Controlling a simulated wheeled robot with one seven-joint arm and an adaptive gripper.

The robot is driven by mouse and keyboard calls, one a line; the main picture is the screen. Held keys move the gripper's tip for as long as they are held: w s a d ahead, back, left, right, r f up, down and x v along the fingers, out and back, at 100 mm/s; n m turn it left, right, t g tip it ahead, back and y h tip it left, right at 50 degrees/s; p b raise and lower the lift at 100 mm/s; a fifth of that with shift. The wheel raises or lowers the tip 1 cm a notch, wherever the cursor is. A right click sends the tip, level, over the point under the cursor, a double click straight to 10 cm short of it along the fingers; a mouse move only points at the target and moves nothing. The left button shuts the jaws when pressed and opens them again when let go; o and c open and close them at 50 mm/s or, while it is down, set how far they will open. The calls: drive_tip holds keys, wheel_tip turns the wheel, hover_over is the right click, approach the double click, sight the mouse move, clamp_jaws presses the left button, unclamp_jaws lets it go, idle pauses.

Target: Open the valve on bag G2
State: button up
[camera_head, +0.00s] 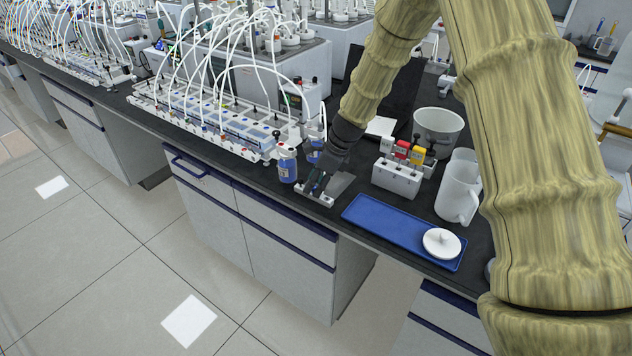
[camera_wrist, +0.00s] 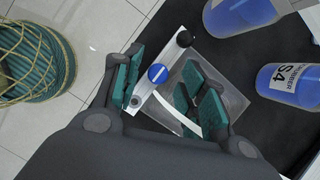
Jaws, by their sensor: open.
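In the wrist view, a small silver-grey square piece (camera_wrist: 222,98), which looks like a flat bag, lies on the black bench. A pale bar along its edge carries a round blue knob with a white line (camera_wrist: 157,73) and a black ball (camera_wrist: 184,39). The label G2 cannot be read. My gripper (camera_wrist: 163,65) is open, its teal-padded fingers on either side of the blue knob. I cannot tell whether they touch it. In the head view, my gripper (camera_head: 322,186) is low over the piece's pale bar (camera_head: 314,195) at the bench's front edge, hiding much of it.
Blue-liquid bottles stand close by; one (camera_wrist: 291,84) reads S4, another (camera_head: 287,164) is left of my gripper. A tubed rack (camera_head: 150,100) lies left. Right are a blue tray (camera_head: 375,222) with a white lid (camera_head: 441,242), a white block with coloured tops (camera_head: 396,180), and white jugs (camera_head: 457,190).

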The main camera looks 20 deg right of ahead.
drive_tip(key=shift+s+r, duration=0.1)
drive_tip(key=shift+s, duration=0.05)
clamp_jaws()
drive_tip(key=shift+n, duration=0.3)
drive_tip(key=n+p, duration=0.1)
drive_tip(key=n+g+p, duration=0.1)
drive_tip(key=shift+w+r+n+y, duration=0.1)
drive_tip(key=shift+w+n+y, duration=0.1)
drive_tip(key=shift+n+y, duration=0.15)
drive_tip(key=n+g+p, duration=0.1)
drive_tip(key=n, duration=0.2)
drive_tip(key=shift+w+n+g, duration=0.15)
drive_tip(key=shift+n+g, duration=0.15)
drive_tip(key=shift+n, duration=0.05)
drive_tip(key=n+g, duration=0.1)
drive_tip(key=n, duration=0.3)
drive_tip(key=shift+w+n+g+p, duration=0.15)
drive_tip(key=shift+n+g+p, duration=0.15)
drive_tip(key=shift+g+p, duration=0.1)
drive_tip(key=n+h, duration=0.1)
drive_tip(key=n, duration=0.1)
drive_tip(key=n+g, duration=0.1)
drive_tip(key=n, duration=0.1)
drive_tip(key=shift+w+a+h, duration=0.1)
drive_tip(key=shift+h, duration=0.25)
unclamp_jaws()
